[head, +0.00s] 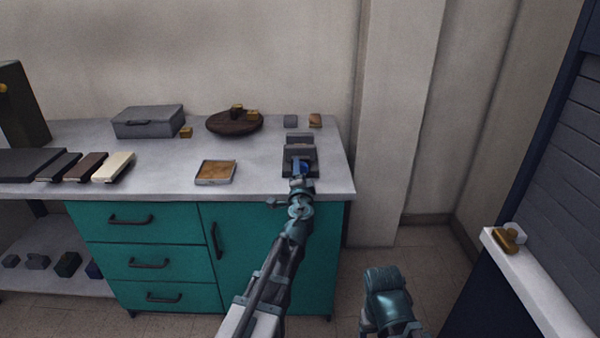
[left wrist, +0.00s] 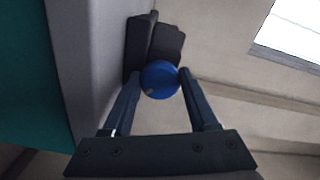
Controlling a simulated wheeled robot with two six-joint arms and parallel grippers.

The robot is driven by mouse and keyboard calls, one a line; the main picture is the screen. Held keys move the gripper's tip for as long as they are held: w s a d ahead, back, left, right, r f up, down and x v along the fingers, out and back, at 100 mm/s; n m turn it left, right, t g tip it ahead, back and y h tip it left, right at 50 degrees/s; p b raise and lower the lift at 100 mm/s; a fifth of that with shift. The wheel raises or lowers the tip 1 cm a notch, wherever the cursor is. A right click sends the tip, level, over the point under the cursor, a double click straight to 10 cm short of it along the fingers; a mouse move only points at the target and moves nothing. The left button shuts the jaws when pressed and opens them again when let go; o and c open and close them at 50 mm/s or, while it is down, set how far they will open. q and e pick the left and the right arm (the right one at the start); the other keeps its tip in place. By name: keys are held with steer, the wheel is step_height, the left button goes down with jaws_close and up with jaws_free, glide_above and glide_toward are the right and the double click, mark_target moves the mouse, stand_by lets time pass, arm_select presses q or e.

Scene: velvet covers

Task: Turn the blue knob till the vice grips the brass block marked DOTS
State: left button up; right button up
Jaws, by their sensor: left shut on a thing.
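The grey vice (head: 300,145) stands on the bench top near its right end. Its blue knob (head: 304,168) faces me. My left gripper (head: 301,177) is at the knob. In the left wrist view the round blue knob (left wrist: 160,80) sits between the two fingers of my left gripper (left wrist: 158,75), which are shut on it; the dark vice (left wrist: 152,40) shows behind. I cannot tell whether a block is between the jaws. Small brass-coloured blocks lie by the grey box (head: 186,132) and on the round dark stand (head: 252,115); no DOTS mark is readable. My right gripper is not in view.
A shallow tray (head: 216,182) lies left of the vice. A grey case (head: 148,122) and several flat bars, one cream (head: 114,167), are further left. Two small blocks (head: 290,121) (head: 315,120) lie behind the vice. A brass piece (head: 509,238) sits on the white ledge at right.

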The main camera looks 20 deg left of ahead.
arm_select(q)
steer(key=m, duration=0.4)
steer(key=shift+m, duration=0.3)
steer(key=shift+s, duration=0.1)
stand_by(0.5)
steer(key=o, duration=1.4)
steer(key=shift+c, duration=0.2)
